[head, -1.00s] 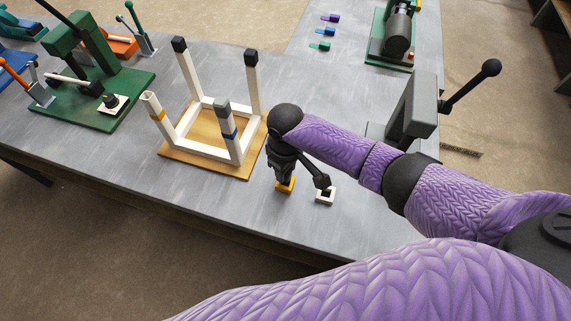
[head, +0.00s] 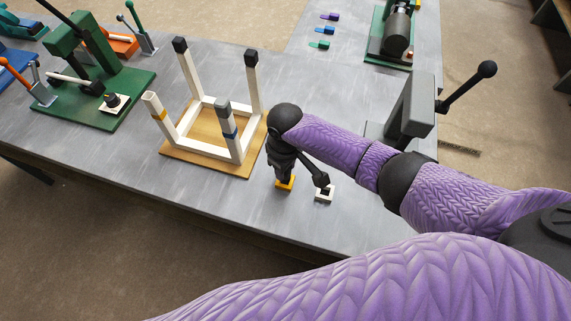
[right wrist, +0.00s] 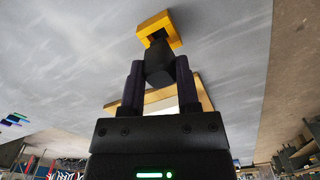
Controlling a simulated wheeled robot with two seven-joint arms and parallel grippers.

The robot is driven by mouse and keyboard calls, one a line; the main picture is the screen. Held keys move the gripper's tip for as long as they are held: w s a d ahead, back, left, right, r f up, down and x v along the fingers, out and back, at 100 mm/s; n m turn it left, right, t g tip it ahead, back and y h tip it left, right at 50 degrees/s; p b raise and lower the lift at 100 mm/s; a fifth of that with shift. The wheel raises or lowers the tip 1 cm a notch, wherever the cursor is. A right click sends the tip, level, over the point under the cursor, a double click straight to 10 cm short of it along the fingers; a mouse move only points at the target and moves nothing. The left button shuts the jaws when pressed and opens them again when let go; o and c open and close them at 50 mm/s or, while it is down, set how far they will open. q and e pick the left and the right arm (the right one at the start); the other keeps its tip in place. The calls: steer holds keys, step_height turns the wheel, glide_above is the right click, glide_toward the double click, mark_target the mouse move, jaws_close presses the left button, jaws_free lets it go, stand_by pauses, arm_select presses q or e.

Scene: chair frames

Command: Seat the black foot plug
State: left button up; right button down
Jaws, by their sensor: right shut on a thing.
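The white chair frame (head: 186,118) stands legs-up on a wooden board (head: 205,163). Its two far legs carry black plugs (head: 180,44) and the near right leg carries a grey plug (head: 222,106). The near left leg, with an orange band, has a bare top. My right gripper (head: 283,174) points down, right of the frame. In the right wrist view its fingers (right wrist: 160,63) are shut on a black plug (right wrist: 159,72). The plug is at the yellow square holder (right wrist: 158,31), also in the head view (head: 284,184); whether it sits inside is unclear. My left gripper is out of view.
A white square holder (head: 325,194) is partly hidden by a dark part. A grey block with a black-knobbed lever (head: 407,108) stands behind my arm. A green-based fixture (head: 95,118) is at the left. Table is clear before the board.

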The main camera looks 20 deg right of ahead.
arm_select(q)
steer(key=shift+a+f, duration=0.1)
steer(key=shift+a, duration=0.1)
arm_select(e)
steer(key=shift+f, duration=0.1)
steer(key=shift+f, duration=0.15)
steer(key=shift+f+b, duration=0.25)
steer(key=shift+b, duration=0.1)
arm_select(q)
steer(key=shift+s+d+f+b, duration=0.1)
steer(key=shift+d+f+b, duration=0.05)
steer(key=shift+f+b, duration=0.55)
arm_select(e)
steer(key=shift+f, duration=0.75)
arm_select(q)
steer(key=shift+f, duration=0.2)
arm_select(e)
steer(key=shift+f, duration=0.1)
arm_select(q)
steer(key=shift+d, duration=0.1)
arm_select(e)
steer(key=shift+c, duration=1.2)
jaws_free()
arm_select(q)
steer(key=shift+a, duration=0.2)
